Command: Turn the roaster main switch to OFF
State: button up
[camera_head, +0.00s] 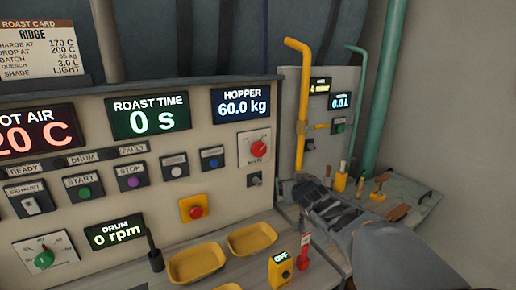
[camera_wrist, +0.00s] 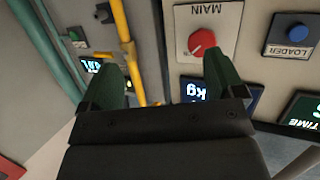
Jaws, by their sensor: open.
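The main switch is a red rotary knob (camera_head: 259,148) on a pale plate labelled MAIN, on the right part of the roaster panel below the HOPPER display. In the wrist view the picture is upside down, and the red knob (camera_wrist: 202,42) shows just beyond the tip of the right-hand finger. My gripper (camera_wrist: 163,70) is open and empty, its two dark green fingers spread wide. In the head view my gripper (camera_head: 318,195) is to the right of and below the knob, apart from it. The knob's exact pointer setting is too small to tell.
A yellow pipe (camera_head: 302,95) stands right of the switch; it also shows between the fingers in the wrist view (camera_wrist: 128,45). A red emergency button (camera_head: 195,211), yellow trays (camera_head: 252,238) and a yellow OFF block (camera_head: 281,269) are lower. A cluttered side shelf (camera_head: 405,200) is at right.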

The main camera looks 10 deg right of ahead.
aim_at(260, 151)
jog(key=w+a+r+n+y+p, duration=0.1)
jog(key=w+a+y, duration=0.1)
jog(key=w, duration=0.4)
jog(key=w+a+r+n+t+y+p, duration=0.1)
jog(key=w+a+y, duration=0.1)
jog(key=w, duration=0.4)
jog(key=w+a+r+n+t+y+p, duration=0.1)
jog(key=w+a+y, duration=0.1)
jog(key=w, duration=0.4)
jog(key=shift+w+a+r+n, duration=0.2)
jog(key=shift+w+a+n, duration=0.1)
jog(key=shift+a, duration=0.15)
jog(key=shift+s, duration=0.1)
jog(key=shift+c, duration=0.3)
jog(key=c, duration=0.9)
jog(key=shift+o, duration=0.2)
